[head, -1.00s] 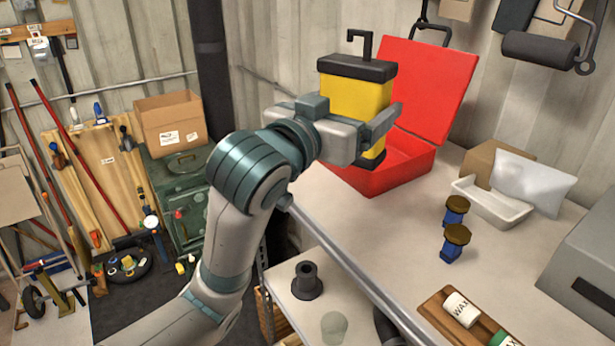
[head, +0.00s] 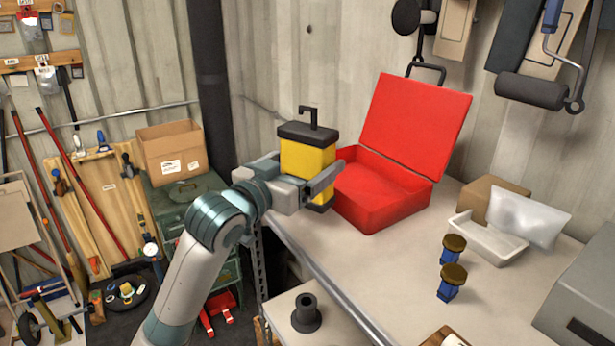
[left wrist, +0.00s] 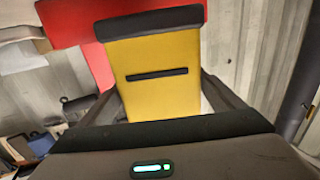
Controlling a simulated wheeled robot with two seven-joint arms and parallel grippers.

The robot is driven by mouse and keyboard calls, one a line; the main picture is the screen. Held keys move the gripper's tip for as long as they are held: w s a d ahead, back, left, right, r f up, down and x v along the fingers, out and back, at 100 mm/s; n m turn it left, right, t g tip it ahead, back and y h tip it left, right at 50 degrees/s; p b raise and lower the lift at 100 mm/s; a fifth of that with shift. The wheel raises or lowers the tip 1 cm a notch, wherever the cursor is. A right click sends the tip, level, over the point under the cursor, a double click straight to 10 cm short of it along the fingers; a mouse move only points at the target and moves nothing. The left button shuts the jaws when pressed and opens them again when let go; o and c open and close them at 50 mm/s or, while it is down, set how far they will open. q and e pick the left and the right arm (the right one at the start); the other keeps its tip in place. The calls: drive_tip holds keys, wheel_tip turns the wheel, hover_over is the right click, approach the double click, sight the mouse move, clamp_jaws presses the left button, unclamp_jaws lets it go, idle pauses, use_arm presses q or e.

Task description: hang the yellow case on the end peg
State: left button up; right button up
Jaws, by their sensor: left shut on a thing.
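The yellow case (head: 304,158) has a black top with a black hook standing up from it and a black base. My left gripper (head: 322,182) is shut on it and holds it upright in the air, at the left of the open red box. In the left wrist view the case (left wrist: 160,95) fills the space between the fingers of my left gripper (left wrist: 165,105). A single peg stands out from the wall high above the case as a small dark spot (head: 309,30); whether it is the end peg, I cannot tell. My right gripper is not in view.
The open red box (head: 385,215) stands on the bench (head: 370,270) with its lid up. Blue-stemmed brown knobs (head: 452,275) and a white tray (head: 485,235) stand to its right. Tools hang at the upper right, including a black roller (head: 530,90).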

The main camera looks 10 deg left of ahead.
sight(308, 179)
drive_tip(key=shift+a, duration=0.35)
use_arm(q)
drive_tip(key=shift+f+p, duration=0.3)
drive_tip(key=shift+f, duration=0.3)
wheel_tip(308, 179, down, 2)
drive_tip(key=shift+f+p, duration=0.2)
drive_tip(key=shift+p, duration=0.15)
drive_tip(key=shift+f, duration=0.15)
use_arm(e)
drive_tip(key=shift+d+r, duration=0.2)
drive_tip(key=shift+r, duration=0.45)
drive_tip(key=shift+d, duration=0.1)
use_arm(q)
drive_tip(key=o, duration=1.3)
drive_tip(key=shift+f, duration=0.2)
drive_tip(key=shift+c, duration=0.2)
drive_tip(key=shift+r, duration=0.2)
